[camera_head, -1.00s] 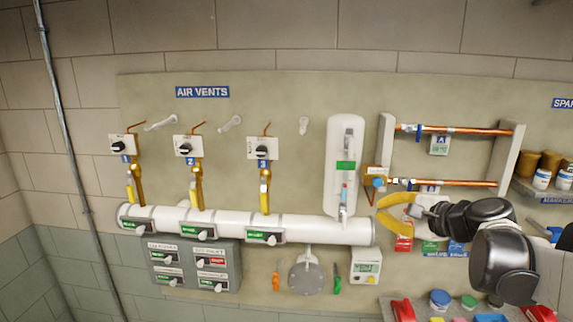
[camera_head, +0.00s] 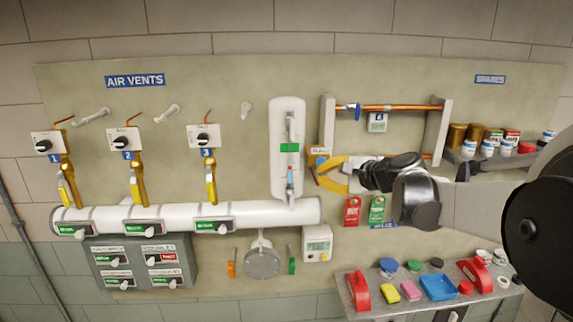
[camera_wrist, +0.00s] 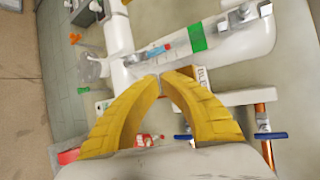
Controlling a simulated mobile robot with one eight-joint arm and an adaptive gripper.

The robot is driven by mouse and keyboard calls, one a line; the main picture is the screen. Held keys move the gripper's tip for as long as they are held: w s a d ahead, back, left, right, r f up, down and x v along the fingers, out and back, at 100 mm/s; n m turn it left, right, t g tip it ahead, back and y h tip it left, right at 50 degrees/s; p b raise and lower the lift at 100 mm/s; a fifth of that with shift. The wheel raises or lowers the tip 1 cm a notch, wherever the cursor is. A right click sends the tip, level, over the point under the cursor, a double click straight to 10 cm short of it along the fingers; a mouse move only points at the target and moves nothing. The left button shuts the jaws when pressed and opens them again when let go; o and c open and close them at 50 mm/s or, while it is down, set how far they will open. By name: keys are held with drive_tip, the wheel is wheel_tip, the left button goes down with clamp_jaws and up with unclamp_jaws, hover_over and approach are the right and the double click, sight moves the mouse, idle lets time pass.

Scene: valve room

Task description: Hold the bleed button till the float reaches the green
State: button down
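The white gauge (camera_head: 274,125) stands upright on the wall panel. Its green band (camera_head: 290,147) is near mid-height, and the small blue-and-red float (camera_head: 290,178) is below it. In the wrist view the green band (camera_wrist: 196,36) and the float (camera_wrist: 158,48) show apart along the tube. The box with the bleed label (camera_head: 318,152) is just right of the gauge, and the label (camera_wrist: 202,77) is partly hidden by a finger. My gripper (camera_head: 317,172) has its yellow fingers closed together at the tips, at this box. The button is not clearly visible; I cannot tell whether the tips touch it.
Copper pipes (camera_head: 400,107) in a frame are right of the gauge. Red and green tags (camera_head: 352,211) hang below my gripper. A white pipe (camera_head: 270,211) with valves runs left. A shelf (camera_head: 400,305) with several items is below right.

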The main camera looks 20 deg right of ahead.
drive_tip(key=shift+w+d, duration=0.2)
drive_tip(key=shift+w, duration=0.4)
drive_tip(key=shift+w+d, duration=0.15)
drive_tip(key=shift+w, duration=0.45)
drive_tip(key=shift+w, duration=0.1)
idle(0.5)
drive_tip(key=shift+w+d+b, duration=0.1)
drive_tip(key=shift+w+b, duration=0.2)
drive_tip(key=shift+w+d, duration=0.15)
drive_tip(key=shift+w, duration=0.3)
idle(0.9)
idle(2.7)
drive_tip(key=shift+s+a, duration=0.3)
drive_tip(key=shift+s, duration=0.6)
drive_tip(key=shift+s+a, duration=0.2)
drive_tip(key=shift+s, duration=0.6)
drive_tip(key=shift+s+a, duration=0.25)
drive_tip(key=shift+s, duration=0.55)
drive_tip(key=shift+s+a, duration=0.2)
drive_tip(key=shift+s, duration=0.6)
